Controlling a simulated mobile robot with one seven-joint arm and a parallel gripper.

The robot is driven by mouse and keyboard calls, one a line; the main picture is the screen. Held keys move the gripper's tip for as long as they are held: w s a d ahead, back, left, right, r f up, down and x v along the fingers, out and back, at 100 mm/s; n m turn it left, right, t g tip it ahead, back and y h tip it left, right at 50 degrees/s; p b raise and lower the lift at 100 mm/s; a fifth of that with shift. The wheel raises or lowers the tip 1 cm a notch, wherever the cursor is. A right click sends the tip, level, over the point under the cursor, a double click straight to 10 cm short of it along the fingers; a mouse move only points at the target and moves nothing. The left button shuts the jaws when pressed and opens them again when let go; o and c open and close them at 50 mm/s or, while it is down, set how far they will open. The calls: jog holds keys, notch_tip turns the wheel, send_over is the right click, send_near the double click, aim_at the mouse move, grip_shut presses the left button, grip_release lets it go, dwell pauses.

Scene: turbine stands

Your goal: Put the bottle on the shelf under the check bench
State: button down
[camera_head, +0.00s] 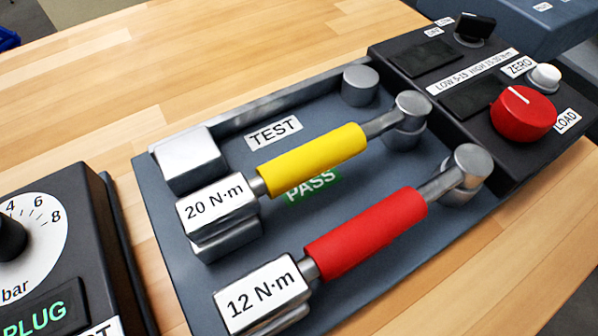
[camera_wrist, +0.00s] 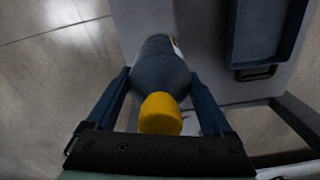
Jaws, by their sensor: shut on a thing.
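In the wrist view a dark grey-blue bottle (camera_wrist: 158,68) with a yellow cap (camera_wrist: 160,114) is between the fingers of my gripper (camera_wrist: 158,88), which is shut on it. The cap faces the camera and the bottle's far end points away. A pale grey flat surface (camera_wrist: 205,55) lies beyond and beside the bottle; I cannot tell whether the bottle touches it. In the head view the wooden bench top (camera_head: 110,75) fills the picture. The space under it is not seen there, and neither are the bottle and my gripper.
A test tray (camera_head: 165,228) holds a yellow-handled wrench (camera_head: 312,158) and a red-handled wrench (camera_head: 365,235). A control box with a red knob (camera_head: 523,113) stands at right, a dial box (camera_head: 75,215) at left. In the wrist view a dark blue tray (camera_wrist: 232,50) lies right of the bottle.

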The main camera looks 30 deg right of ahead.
notch_tip(320, 180, down, 6)
jog(key=b, duration=0.7)
jog(key=shift+s+f, duration=0.1)
jog(key=shift+f, duration=0.95)
jog(key=shift+f+b, duration=0.4)
grip_release()
notch_tip(320, 180, up, 7)
jog(key=p, duration=0.8)
